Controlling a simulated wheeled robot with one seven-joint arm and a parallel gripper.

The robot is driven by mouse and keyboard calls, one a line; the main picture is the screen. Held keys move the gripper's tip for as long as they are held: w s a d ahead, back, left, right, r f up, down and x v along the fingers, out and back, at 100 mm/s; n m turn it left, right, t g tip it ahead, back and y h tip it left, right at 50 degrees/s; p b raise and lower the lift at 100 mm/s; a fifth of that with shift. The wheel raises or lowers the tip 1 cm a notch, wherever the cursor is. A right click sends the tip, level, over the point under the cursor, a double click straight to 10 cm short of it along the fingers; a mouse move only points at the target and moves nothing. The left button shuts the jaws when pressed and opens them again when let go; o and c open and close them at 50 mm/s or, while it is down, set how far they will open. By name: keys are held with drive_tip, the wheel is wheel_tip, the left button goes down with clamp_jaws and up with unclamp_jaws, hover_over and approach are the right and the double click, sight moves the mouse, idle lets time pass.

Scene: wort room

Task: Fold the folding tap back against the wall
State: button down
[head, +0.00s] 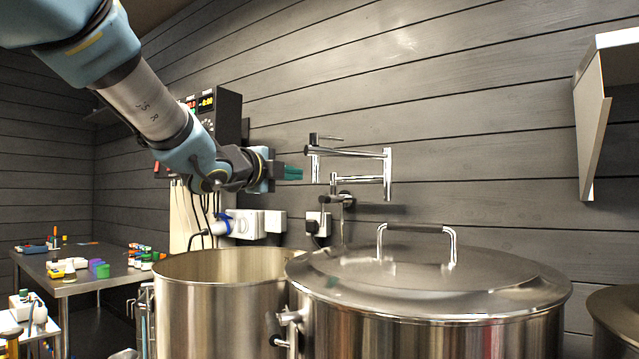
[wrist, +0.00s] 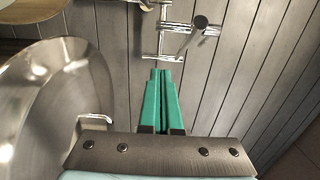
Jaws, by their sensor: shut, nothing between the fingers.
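The chrome folding tap (head: 350,153) is fixed to the dark plank wall above the pots. Its jointed arms lie one over the other, with a lever on top at the left and a vertical joint at the right end. In the wrist view the tap (wrist: 178,28) shows beyond my fingertips. My gripper (head: 300,173) has green fingers, shut and empty, left of the tap and apart from it in the head view. The closed fingers (wrist: 161,73) point toward the tap in the wrist view. I cannot tell the exact gap.
An open steel pot (head: 215,300) stands below my gripper. A lidded pot (head: 430,310) with a raised handle (head: 415,229) stands right of it. A control box (head: 212,115) and sockets (head: 245,222) are on the wall behind. A white bracket (head: 592,120) juts out at right.

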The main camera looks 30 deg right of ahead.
drive_tip(key=p+x, duration=0.1)
drive_tip(key=x, duration=0.3)
drive_tip(key=w+p+x, duration=0.1)
drive_tip(key=p+x, duration=0.1)
drive_tip(key=x, duration=0.2)
drive_tip(key=a+p+x, duration=0.1)
drive_tip(key=x, duration=0.3)
drive_tip(key=shift+w+r, duration=0.1)
drive_tip(key=shift+w, duration=0.25)
drive_tip(key=shift+w+p, duration=0.3)
drive_tip(key=shift+w, duration=0.25)
drive_tip(key=shift+w, duration=0.15)
